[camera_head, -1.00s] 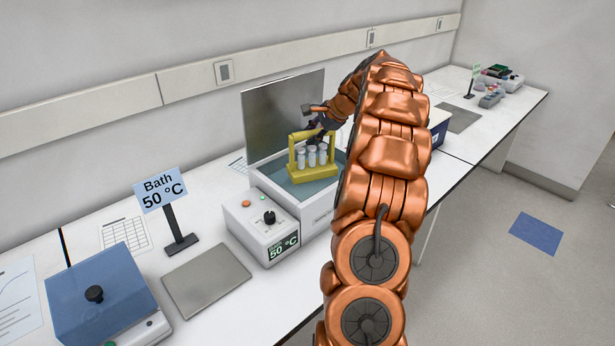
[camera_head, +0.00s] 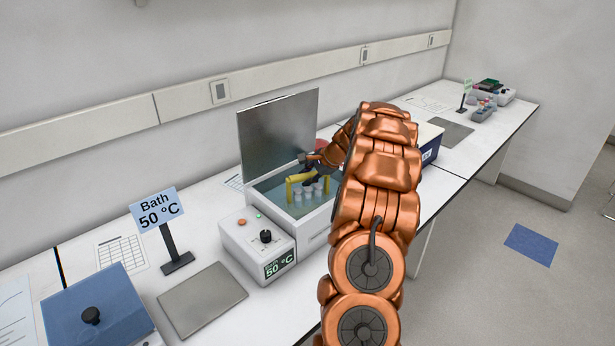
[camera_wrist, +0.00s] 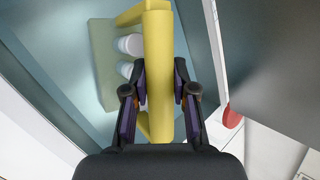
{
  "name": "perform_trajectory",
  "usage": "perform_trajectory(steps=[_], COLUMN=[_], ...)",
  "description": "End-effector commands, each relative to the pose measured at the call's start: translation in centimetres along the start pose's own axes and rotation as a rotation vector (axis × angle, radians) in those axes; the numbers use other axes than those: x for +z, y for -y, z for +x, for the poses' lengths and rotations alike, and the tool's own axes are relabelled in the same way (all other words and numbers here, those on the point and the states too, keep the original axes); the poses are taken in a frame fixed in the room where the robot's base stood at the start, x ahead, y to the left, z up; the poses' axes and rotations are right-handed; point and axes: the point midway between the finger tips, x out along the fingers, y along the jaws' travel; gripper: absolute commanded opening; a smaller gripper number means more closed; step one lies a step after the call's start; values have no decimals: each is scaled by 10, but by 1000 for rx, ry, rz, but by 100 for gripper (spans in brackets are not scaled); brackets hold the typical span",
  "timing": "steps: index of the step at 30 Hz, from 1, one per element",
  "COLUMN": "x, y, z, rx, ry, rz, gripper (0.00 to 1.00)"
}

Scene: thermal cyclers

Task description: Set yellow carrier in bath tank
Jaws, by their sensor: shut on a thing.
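The yellow carrier (camera_head: 291,190) is down inside the bath tank (camera_head: 274,197), with its lower part under the water and its handle above. It holds several white-capped tubes (camera_head: 308,191). In the wrist view the carrier's handle (camera_wrist: 158,70) runs between the fingers of my gripper (camera_wrist: 160,95), which is shut on it. The carrier's base (camera_wrist: 100,60) looks greenish through the water there. My gripper also shows small in the head view (camera_head: 309,172), partly hidden by my arm. Whether the base touches the tank floor cannot be told.
The tank's grey lid (camera_head: 279,130) stands open behind it. A control box (camera_head: 258,245) reading 50 °C is at its front left. A "Bath 50 °C" sign (camera_head: 158,210), a grey plate (camera_head: 203,298) and a blue-lidded device (camera_head: 95,308) stand to the left.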

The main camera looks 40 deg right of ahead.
Motion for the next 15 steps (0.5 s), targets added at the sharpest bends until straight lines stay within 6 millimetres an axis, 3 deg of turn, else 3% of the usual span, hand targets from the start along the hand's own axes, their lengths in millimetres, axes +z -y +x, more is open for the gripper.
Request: perform_trajectory(steps=[2, 3, 9, 15], x=[0, 0, 0, 0], y=[0, -1, -1, -1], z=[1, 1, 1, 1], rx=[-1, 0, 0, 0], ry=[0, 0, 0, 0], rz=[0, 0, 0, 0], gripper=[0, 28, 49, 51])
